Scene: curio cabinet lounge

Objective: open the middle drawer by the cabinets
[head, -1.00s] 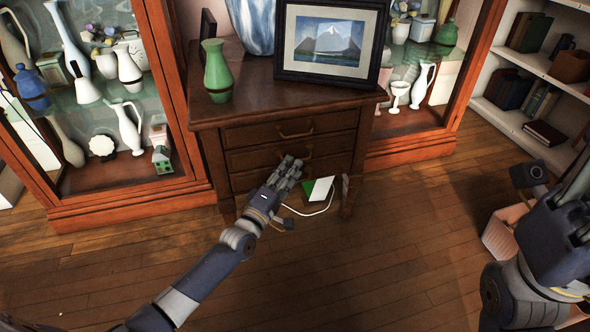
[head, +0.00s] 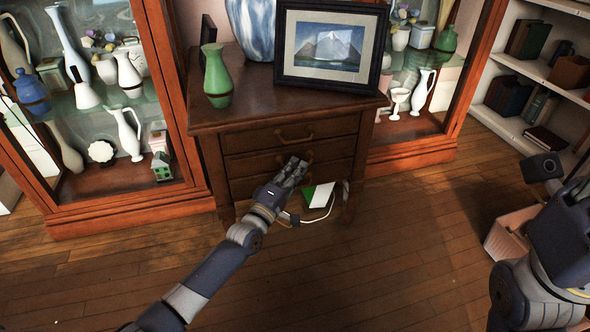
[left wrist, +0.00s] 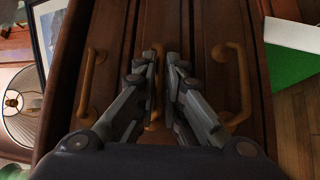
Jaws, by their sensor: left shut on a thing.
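The dark wooden drawer chest (head: 207,165) stands between two glass cabinets, with drawers stacked one above another. The middle drawer (head: 245,160) appears shut, level with the top drawer (head: 245,138). My left gripper (head: 297,167) is at the middle drawer's front. In the left wrist view, my left gripper (left wrist: 160,68) has its two fingers closed around the brass middle handle (left wrist: 154,112), one finger on each side. The top handle (left wrist: 92,82) and the lower handle (left wrist: 240,85) are free on either side. My right gripper (head: 572,205) is at the right edge, partly cut off, its fingers unclear.
A green vase (head: 217,78), a blue-white vase (head: 252,25) and a framed picture (head: 330,80) stand on the chest. A green-and-white item (head: 319,195) and a white cable lie on the floor below. A pink box (head: 503,232) is at right. The front floor is clear.

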